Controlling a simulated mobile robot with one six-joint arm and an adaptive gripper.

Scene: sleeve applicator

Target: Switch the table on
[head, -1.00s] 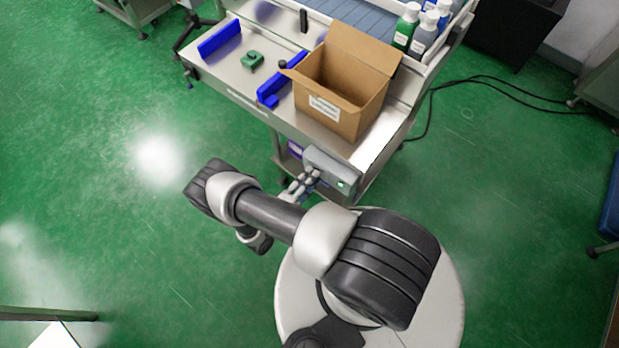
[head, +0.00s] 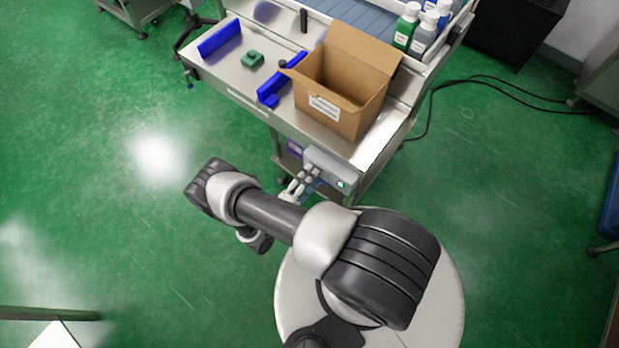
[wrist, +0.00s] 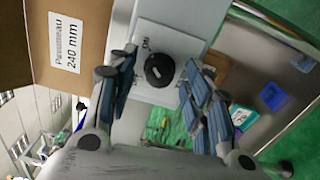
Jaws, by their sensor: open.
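The steel table (head: 228,78) stands ahead with a grey switch box (head: 330,168) below its front right edge. A small green light (head: 341,184) shows on the box. In the wrist view a round black knob (wrist: 159,69) sits on a pale plate (wrist: 157,33) of the box. My gripper (head: 302,181) is at the left part of the box. In the wrist view my gripper (wrist: 160,78) is open, with one finger on each side of the knob and gaps between. Whether the fingertips touch the plate I cannot tell.
An open cardboard box (head: 341,82) stands on the table above the switch box; its labelled side shows close by in the wrist view (wrist: 70,40). Blue parts (head: 220,39) and a green part (head: 252,59) lie left of it. Bottles (head: 405,27) stand at the back right.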

